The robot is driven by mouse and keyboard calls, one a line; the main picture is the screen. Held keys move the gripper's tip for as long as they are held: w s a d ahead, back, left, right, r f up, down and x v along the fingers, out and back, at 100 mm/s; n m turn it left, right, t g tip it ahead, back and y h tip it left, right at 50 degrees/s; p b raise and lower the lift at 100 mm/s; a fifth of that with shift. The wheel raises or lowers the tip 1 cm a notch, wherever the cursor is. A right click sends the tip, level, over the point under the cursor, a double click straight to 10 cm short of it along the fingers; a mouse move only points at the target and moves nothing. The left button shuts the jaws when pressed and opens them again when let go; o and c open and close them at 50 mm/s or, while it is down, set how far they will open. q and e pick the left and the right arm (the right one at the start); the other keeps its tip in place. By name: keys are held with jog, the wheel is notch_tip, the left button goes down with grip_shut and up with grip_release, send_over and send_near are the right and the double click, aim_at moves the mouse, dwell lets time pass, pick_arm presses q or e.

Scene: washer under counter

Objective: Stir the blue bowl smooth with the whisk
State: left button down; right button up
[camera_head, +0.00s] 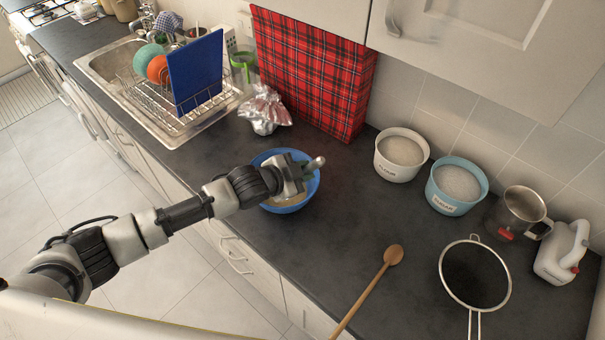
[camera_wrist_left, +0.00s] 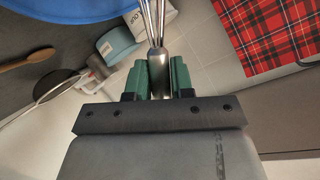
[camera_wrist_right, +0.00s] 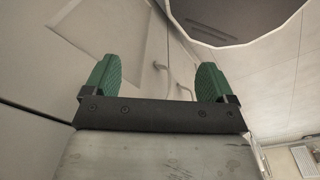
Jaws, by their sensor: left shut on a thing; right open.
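The blue bowl (camera_head: 285,207) stands on the dark counter below the red tartan panel and holds a pale mixture. My left gripper (camera_head: 304,178) is over the bowl and hides part of it. In the left wrist view the green fingers are shut on the metal handle of the whisk (camera_wrist_left: 158,62), and its wires run up out of the picture beside the blue bowl (camera_wrist_left: 60,12). In the head view the handle end sticks out right of the gripper; the whisk's wire end is hidden. My right gripper (camera_wrist_right: 158,82) is open and empty, seen only in its own wrist view.
A wooden spoon (camera_head: 394,255) and a sieve (camera_head: 475,273) lie on the counter at front right. A white tub (camera_head: 388,172), a light blue sugar tub (camera_head: 448,207), a metal jug (camera_head: 520,210) and a white jug (camera_head: 560,252) line the wall. A foil-covered thing (camera_head: 264,110) stands behind the bowl.

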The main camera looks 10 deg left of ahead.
pick_arm(q)
notch_tip(320, 180, up, 2)
jog(key=shift+a, duration=0.1)
jog(key=shift+r, duration=4.15)
